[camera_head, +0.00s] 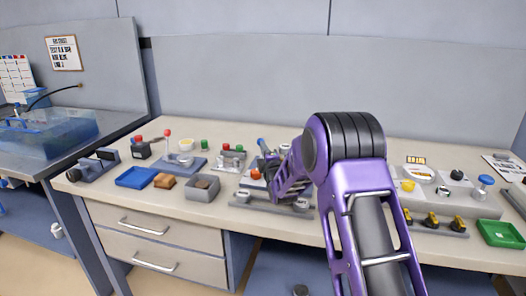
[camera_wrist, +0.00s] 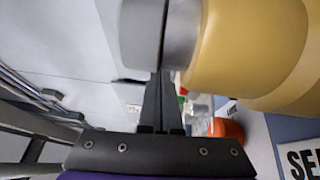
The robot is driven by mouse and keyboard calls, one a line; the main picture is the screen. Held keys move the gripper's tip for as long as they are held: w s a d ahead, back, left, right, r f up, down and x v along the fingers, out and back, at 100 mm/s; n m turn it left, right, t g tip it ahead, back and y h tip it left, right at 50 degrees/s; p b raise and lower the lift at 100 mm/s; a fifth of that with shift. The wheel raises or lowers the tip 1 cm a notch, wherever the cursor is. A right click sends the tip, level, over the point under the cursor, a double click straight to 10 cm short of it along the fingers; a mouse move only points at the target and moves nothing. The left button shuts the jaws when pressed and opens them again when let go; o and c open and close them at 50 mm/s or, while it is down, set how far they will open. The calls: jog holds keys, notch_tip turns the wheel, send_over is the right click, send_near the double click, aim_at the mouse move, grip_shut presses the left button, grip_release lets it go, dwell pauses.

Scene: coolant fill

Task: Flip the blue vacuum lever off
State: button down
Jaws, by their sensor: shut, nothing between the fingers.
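My arm reaches over the bench to a grey fixture plate (camera_head: 298,209) near the middle. My gripper (camera_wrist: 160,78) is shut with nothing between its fingers; its fingertips reach up to a grey metal collar (camera_wrist: 180,35) beside a large tan rounded part (camera_wrist: 245,45). I cannot tell whether they touch. A small blue piece (camera_head: 262,144) shows just behind the gripper in the head view and may be the blue lever; its position cannot be read. My arm and gripper hide much of the fixture.
An orange-red knob (camera_wrist: 226,128) is close to the right of my fingers. A grey box (camera_head: 203,194), a blue tray (camera_head: 136,178) and a red-knobbed fixture (camera_head: 231,160) stand to the left. A grey panel with a yellow knob (camera_head: 408,186) and a green tray (camera_head: 500,234) lie right.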

jog(key=shift+w+d+r+m+g+h, duration=0.1)
jog(key=shift+w+d+r+m+g, duration=0.1)
jog(key=shift+w+r+g, duration=0.25)
jog(key=shift+w+d+r+m+g+h, duration=0.1)
jog(key=shift+w+r+m+g, duration=0.15)
jog(key=shift+w+g, duration=0.35)
jog(key=shift+w+d+r+m+g+h, duration=0.15)
jog(key=shift+w+r+g, duration=0.2)
jog(key=shift+w, duration=0.25)
